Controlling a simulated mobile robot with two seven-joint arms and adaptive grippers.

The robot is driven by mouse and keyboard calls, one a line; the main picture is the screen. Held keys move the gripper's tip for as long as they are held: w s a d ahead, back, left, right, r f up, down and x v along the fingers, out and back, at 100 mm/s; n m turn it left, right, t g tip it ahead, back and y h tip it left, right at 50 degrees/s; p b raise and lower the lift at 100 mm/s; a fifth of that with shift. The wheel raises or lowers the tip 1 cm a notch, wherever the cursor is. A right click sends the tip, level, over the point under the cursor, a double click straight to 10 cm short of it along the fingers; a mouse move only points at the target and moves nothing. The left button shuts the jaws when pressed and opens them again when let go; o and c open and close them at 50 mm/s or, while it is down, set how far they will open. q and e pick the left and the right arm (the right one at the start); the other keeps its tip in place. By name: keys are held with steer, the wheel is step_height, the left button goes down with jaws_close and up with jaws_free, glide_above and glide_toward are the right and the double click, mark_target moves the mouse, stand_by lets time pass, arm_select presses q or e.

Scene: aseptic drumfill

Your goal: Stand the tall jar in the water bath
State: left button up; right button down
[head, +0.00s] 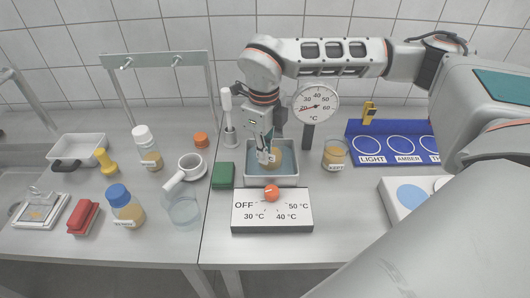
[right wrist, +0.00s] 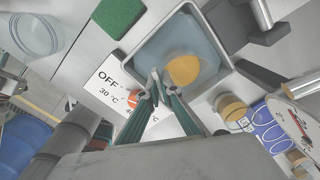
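The tall jar (head: 274,157), with amber contents, is inside the water bath (head: 285,178), a grey open-topped basin with bluish water. In the right wrist view its contents show as an amber disc (right wrist: 184,70) within the bath walls (right wrist: 150,50). My right gripper (head: 264,156) points down into the bath at the jar's left side. Its fingertips (right wrist: 156,77) are nearly together beside the amber disc, seemingly pinching the jar's wall. The jar looks about upright; whether its base touches the bath floor is hidden. My left gripper is not in view.
The bath's dial panel (head: 272,212) stands in front, with a round thermometer (head: 316,104) behind right. A jar labelled KEPT (head: 336,153) stands right of the bath, a green sponge (head: 223,175) left.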

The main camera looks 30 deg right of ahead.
steer(key=shift+f+b, duration=0.3)
steer(key=shift+f, duration=0.25)
steer(key=c, duration=2.2)
jaws_free()
step_height(320, 180, up, 12)
steer(key=shift+a+r, duration=0.1)
steer(key=shift+s, duration=0.1)
